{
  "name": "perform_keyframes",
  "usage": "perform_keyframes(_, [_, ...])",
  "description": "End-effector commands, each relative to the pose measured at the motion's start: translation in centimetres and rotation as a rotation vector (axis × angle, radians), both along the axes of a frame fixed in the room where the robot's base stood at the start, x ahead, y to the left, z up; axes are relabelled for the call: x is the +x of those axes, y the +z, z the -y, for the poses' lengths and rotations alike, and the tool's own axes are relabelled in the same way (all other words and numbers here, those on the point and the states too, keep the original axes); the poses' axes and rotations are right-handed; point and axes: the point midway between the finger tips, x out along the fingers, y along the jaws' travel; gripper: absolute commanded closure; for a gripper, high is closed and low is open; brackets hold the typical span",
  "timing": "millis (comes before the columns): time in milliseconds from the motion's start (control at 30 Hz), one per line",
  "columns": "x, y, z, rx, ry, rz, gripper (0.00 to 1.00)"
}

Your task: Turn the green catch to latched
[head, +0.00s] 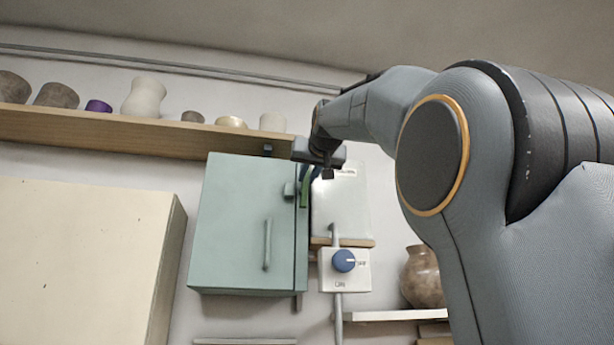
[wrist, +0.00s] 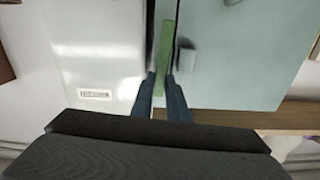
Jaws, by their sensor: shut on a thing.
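The green catch (head: 304,193) is a narrow bar at the right edge of the teal cabinet (head: 232,225). It hangs nearly upright in the head view, beside a small grey block (head: 289,189) on the cabinet door. In the wrist view the green catch (wrist: 166,45) stands between my two dark fingers, with the grey block (wrist: 187,58) just right of it. My gripper (wrist: 161,82) is shut on the catch. In the head view my gripper (head: 312,174) reaches its upper end, and partly hides it. Any latched marking is not visible.
A white box (head: 341,205) hangs close right of the catch, above a switch box with a blue knob (head: 343,261). A wooden shelf (head: 130,135) with several pots runs above the cabinet. A cream cabinet (head: 80,265) stands at left. A brown vase (head: 422,278) sits lower right.

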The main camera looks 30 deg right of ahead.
Motion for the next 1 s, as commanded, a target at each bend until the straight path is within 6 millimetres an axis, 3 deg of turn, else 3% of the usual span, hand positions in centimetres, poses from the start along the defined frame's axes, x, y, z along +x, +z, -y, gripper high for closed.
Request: perform_keyframes(1000, [-0.6, -1.4, 2.2, 0.877, -0.002, 0.251, 1.0])
